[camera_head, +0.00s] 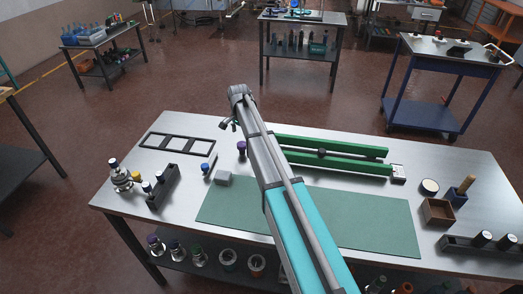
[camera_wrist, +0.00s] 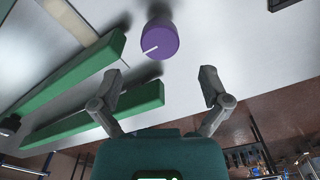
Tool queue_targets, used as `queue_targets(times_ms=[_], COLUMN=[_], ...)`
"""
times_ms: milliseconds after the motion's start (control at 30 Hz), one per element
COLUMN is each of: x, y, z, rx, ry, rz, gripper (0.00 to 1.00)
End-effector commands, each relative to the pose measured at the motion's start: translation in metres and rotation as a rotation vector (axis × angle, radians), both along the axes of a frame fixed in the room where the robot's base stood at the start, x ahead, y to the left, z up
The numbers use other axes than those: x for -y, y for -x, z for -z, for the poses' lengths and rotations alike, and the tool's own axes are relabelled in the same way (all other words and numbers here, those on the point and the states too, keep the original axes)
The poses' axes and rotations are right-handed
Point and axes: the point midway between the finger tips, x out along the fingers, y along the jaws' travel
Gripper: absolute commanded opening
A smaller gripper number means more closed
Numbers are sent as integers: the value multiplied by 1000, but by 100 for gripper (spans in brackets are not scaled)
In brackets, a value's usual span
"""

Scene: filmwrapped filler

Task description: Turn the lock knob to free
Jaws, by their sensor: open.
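A purple round knob (camera_wrist: 158,42) with a white line mark on its face stands on the metal surface at the top middle of the wrist view. The line runs from near the middle of the face toward the lower left. The knob also shows in the head view (camera_head: 241,147), just left of my arm. My gripper (camera_wrist: 159,74) is open and empty in the wrist view. Its two fingertips are apart, just short of the knob, which lies roughly in line with the gap between them. No label is readable. In the head view my gripper (camera_head: 229,123) is partly hidden by my arm.
Two green bars (camera_head: 335,165) lie right of my arm, with a small black part between them. A grey block (camera_head: 223,178), a blue-topped item (camera_head: 206,169) and a black open frame (camera_head: 179,147) are to the left. A green mat (camera_head: 370,220) covers the front middle.

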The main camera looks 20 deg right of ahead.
Motion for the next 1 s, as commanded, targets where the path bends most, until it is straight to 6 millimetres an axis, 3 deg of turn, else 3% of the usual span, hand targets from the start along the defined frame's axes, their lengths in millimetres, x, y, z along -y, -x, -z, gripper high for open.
queue_targets(times_ms=[33,967,1000], x=[0,0,1], y=[0,0,9], z=[-9,-88,-85], rx=[0,0,0], ry=[0,0,0], rz=[0,-1,-16], gripper=[96,96,96])
